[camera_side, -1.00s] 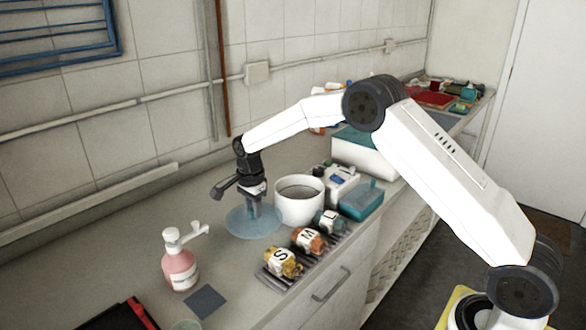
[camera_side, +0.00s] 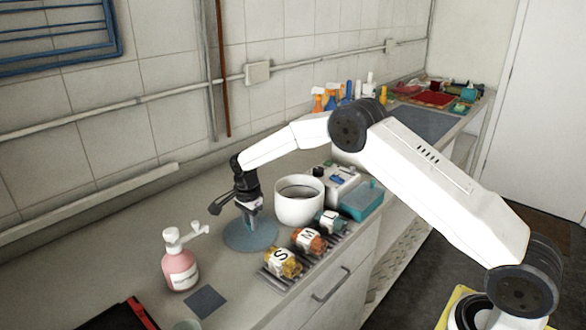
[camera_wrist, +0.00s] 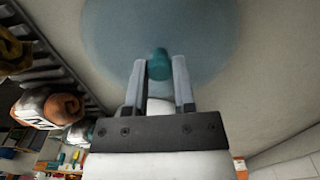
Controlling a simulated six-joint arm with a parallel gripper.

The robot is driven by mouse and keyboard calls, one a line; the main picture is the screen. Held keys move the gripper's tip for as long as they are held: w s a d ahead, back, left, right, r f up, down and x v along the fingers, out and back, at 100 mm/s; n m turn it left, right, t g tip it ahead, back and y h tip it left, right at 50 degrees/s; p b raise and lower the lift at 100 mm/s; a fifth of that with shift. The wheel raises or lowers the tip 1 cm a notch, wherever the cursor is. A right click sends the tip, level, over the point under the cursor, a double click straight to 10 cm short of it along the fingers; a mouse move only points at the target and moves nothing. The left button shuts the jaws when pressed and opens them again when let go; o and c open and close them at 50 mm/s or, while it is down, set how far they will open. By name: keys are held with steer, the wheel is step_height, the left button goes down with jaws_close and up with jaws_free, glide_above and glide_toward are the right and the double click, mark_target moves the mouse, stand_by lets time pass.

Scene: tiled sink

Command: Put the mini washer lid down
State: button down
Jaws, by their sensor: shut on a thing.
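The washer lid (camera_side: 238,240) is a round, see-through blue disc with a small teal knob. It appears to lie flat at counter level, left of the white washer tub (camera_side: 299,208). My gripper (camera_side: 252,217) points down over the lid and is shut on its knob. In the wrist view the lid (camera_wrist: 120,40) fills the upper middle, and the knob (camera_wrist: 159,66) sits between the two fingers of my gripper (camera_wrist: 160,82). I cannot tell exactly whether the lid touches the counter. The tub's top is open.
A rack (camera_side: 270,277) with several labelled rolled cloths stands at the counter's front edge. A pink pump bottle (camera_side: 180,270) and a dark square pad (camera_side: 205,302) are at the front left. A teal box (camera_side: 361,200) stands right of the tub. The counter behind the lid is clear.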

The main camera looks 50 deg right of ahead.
mark_target(255, 233)
steer(key=shift+f, duration=0.1)
steer(key=shift+c, duration=2.2)
jaws_free()
step_height(255, 233, up, 12)
steer(key=shift+s, duration=0.1)
steer(key=s+a+f+n+t, duration=0.1)
steer(key=s+f+n+t, duration=0.1)
steer(key=s+n, duration=1.6)
steer(key=s+f, duration=0.1)
steer(key=s, duration=1.1)
steer(key=shift+t, duration=0.3)
